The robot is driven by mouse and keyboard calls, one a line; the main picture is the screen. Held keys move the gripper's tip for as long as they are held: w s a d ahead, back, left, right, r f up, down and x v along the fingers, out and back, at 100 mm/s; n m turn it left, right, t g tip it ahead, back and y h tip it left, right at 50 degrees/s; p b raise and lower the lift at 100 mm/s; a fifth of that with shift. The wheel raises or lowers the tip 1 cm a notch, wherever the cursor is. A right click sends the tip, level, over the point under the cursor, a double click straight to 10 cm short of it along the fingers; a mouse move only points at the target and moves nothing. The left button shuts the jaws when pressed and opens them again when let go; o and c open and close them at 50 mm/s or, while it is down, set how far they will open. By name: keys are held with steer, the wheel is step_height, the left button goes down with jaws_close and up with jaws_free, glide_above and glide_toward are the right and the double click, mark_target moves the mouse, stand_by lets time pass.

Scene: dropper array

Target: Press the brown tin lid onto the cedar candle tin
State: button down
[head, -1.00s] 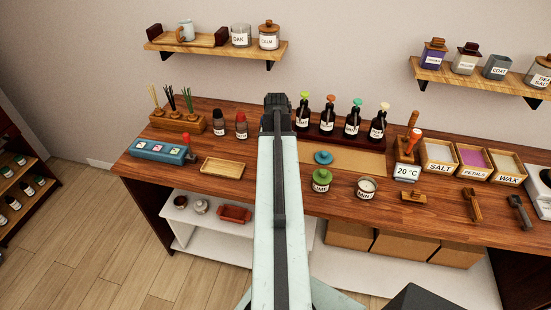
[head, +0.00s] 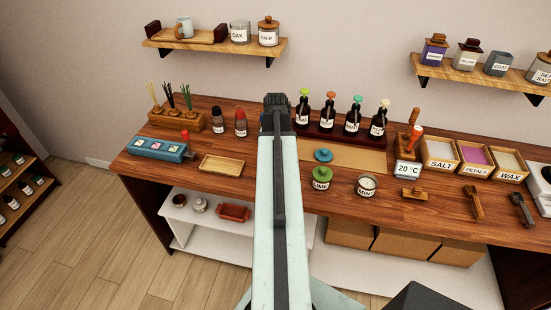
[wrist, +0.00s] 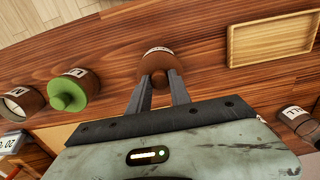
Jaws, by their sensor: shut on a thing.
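In the wrist view my gripper (wrist: 163,93) is shut on the brown tin lid (wrist: 159,71), its two fingers on either side of the lid's knob. A tin with a pale label (wrist: 158,49) shows at the lid's far edge, lined up under it; its label cannot be read. I cannot tell whether the lid is fully seated on the tin or slightly above it. In the head view my arm hides the gripper, the brown lid and this tin.
A green-lidded tin (head: 320,177) and an open candle tin (head: 367,186) stand to the right of my arm, with a loose blue lid (head: 323,155) behind. A wooden tray (head: 221,165) lies left. Dark dropper bottles (head: 352,119) stand behind. Bare wood surrounds the gripped lid.

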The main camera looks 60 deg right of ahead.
steer(key=c, duration=1.1)
jaws_free()
step_height(320, 180, up, 8)
steer(key=p, duration=0.8)
steer(key=shift+f, duration=0.1)
